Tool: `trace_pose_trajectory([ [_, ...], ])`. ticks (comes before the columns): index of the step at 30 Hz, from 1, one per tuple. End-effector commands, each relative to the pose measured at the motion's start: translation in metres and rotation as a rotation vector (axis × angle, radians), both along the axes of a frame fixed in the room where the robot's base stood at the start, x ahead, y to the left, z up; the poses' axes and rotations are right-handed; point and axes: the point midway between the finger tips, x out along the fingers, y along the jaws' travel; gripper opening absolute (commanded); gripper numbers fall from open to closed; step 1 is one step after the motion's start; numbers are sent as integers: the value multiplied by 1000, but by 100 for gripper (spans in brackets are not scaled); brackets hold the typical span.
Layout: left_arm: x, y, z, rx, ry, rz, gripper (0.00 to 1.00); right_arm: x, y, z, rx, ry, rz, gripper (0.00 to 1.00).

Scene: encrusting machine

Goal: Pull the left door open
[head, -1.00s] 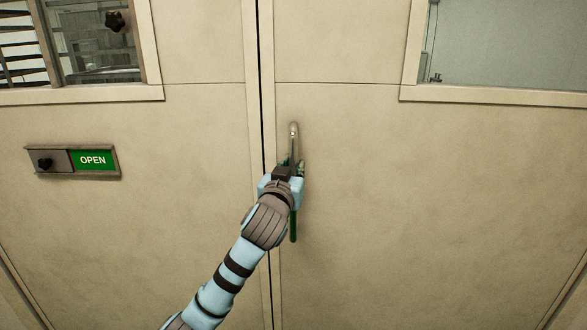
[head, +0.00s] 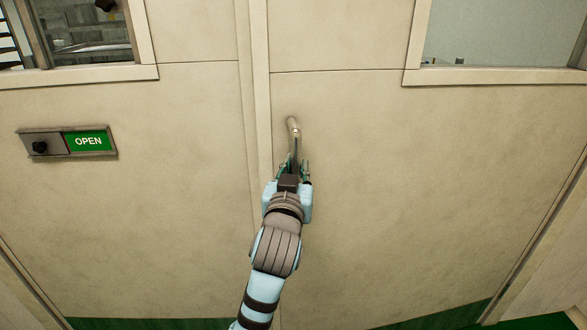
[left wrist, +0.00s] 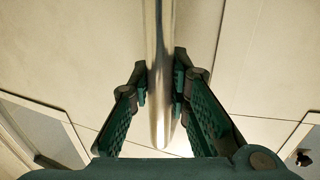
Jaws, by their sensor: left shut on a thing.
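Two beige door panels fill the head view, a left panel (head: 150,220) and a right panel (head: 420,190). A vertical metal handle (head: 292,128) is on the right panel, near the seam. My left gripper (head: 295,168) is shut on this handle, below its top end. In the left wrist view the metal bar (left wrist: 159,40) runs between the two green fingers of the left gripper (left wrist: 160,88). The right panel's pale edge (head: 258,100) shows along the seam, so this panel looks slightly ajar. The handle's lower part is hidden in the head view. My right gripper is not in view.
A sign reading OPEN with a dark knob (head: 40,147) is on the left panel. Windows are set high in both panels, the left (head: 85,25) and the right (head: 490,35). Green floor (head: 150,323) shows along the bottom.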

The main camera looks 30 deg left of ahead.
Motion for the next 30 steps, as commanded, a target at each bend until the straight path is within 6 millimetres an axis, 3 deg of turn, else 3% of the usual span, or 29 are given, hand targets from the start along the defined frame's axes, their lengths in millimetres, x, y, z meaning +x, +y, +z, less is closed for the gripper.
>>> trace_pose_trajectory([
  [1,0,-1,-1,-3,2,-2,22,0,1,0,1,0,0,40],
  [4,0,-1,-1,-3,2,-2,38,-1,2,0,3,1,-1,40],
  [14,0,0,1,-3,2,0,38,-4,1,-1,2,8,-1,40],
  [17,0,1,15,-4,-2,1,38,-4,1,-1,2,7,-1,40],
  [24,-1,0,76,-3,-5,0,38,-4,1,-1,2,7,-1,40],
  [30,-1,-1,99,-3,1,0,38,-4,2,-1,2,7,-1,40],
])
